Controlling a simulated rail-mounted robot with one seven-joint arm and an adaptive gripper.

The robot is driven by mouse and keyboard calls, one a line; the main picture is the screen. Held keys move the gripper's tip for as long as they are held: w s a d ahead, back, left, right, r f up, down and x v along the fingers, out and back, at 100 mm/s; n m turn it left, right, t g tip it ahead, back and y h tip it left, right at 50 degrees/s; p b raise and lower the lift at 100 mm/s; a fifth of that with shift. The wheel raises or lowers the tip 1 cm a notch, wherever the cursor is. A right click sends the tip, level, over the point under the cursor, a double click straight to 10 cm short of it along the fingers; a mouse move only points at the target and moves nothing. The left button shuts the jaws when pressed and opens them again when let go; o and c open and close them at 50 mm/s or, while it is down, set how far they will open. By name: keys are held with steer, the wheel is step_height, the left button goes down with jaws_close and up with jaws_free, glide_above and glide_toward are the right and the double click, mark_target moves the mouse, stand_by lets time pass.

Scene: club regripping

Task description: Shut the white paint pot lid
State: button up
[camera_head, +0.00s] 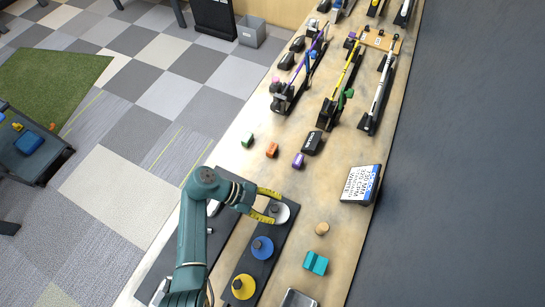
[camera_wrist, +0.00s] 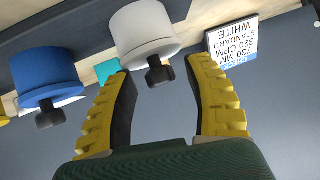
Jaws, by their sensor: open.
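The white paint pot (camera_head: 284,214) stands at the far end of a dark strip on the bench. It also shows in the wrist view (camera_wrist: 138,32), which looks upside down, with a dark knob (camera_wrist: 160,73) on its lid. I cannot tell whether the lid sits flush or is slightly raised. My gripper (camera_head: 277,207) is open, with its yellow-padded fingers reaching around the knob area. In the wrist view the knob lies between the fingertips (camera_wrist: 162,68), apart from both. The fingers partly hide the pot in the head view.
The blue pot (camera_head: 262,248) and yellow pot (camera_head: 243,286) share the dark strip. A label board (camera_head: 361,184) reading "WHITE" stands to the right. A round wooden piece (camera_head: 322,229) and teal block (camera_head: 316,263) lie nearby. Clubs on stands fill the far bench.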

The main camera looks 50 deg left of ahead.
steer(key=v, duration=1.2)
steer(key=shift+w+f, duration=0.1)
stand_by(0.5)
